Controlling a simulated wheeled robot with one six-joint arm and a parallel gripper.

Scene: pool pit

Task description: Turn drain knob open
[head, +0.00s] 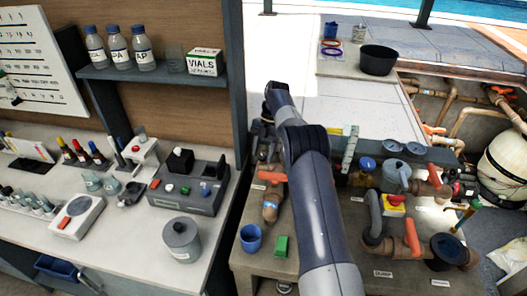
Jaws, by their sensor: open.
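No part is clearly marked as the drain knob, so I cannot tell which one it is. Candidates are the orange valve handles: one at the front right (411,238), one on the copper fitting at left (272,177), and one further back at right (435,172). A red button on a yellow base (395,201) sits between the pipes. My arm rises from the bottom middle and bends at its elbow over the pipe bench. My gripper cannot be made out; the arm links hide that area.
A blue cup (250,238) and a green block (282,247) stand at the bench's front left. A dark bowl (378,60) sits on the ledge behind. At left, a counter holds a grey control box (188,190) and test bottles. Copper pipes crowd the right.

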